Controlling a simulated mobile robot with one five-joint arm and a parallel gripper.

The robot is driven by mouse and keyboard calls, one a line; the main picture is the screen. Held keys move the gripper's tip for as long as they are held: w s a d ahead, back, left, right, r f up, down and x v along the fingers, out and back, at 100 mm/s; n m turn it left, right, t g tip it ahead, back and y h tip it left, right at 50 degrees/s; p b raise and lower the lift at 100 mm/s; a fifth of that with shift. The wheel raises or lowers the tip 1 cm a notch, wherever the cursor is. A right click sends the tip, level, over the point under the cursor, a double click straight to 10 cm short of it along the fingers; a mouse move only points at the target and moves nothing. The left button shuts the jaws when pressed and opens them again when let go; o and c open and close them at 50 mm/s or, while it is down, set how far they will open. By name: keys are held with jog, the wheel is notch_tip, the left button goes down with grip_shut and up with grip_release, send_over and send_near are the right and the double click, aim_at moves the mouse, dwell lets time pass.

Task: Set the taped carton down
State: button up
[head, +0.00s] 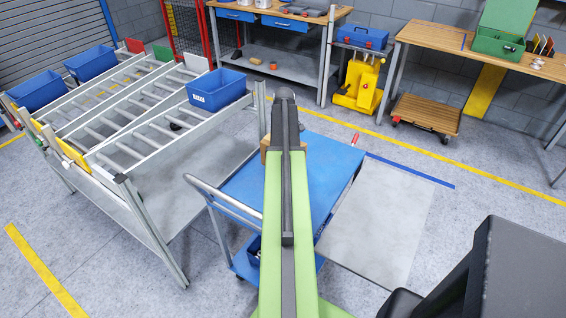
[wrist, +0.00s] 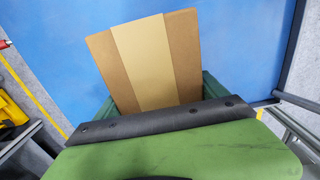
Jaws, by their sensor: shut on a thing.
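The taped carton (wrist: 145,60) is brown with a paler tape strip down its middle. It lies between the two green fingers of my gripper (wrist: 160,98) in the wrist view, and the gripper is shut on it. In the head view only a small brown edge of the carton (head: 264,143) shows beside my arm, which hides the rest and the gripper. The blue top of a cart (head: 240,188) is under the carton and fills much of the wrist view (wrist: 240,50). I cannot tell whether the carton touches it.
A roller rack (head: 128,178) with blue bins (head: 216,90) stands at the left. A red-handled tool (head: 355,139) lies at the cart's far right corner. The visible cart top is otherwise bare. Workbenches (head: 480,46) and a wooden dolly (head: 426,113) are at the back.

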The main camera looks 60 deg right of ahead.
jog(key=shift+f+b, duration=1.5)
jog(key=shift+f, duration=0.45)
jog(key=o, duration=1.9)
jog(key=shift+r, duration=0.1)
jog(key=shift+o, duration=0.2)
jog(key=shift+r, duration=0.1)
notch_tip(320, 180, up, 12)
jog(key=p, duration=1.2)
jog(key=shift+r+p, duration=0.2)
jog(key=shift+p, duration=0.2)
jog(key=shift+f, duration=0.1)
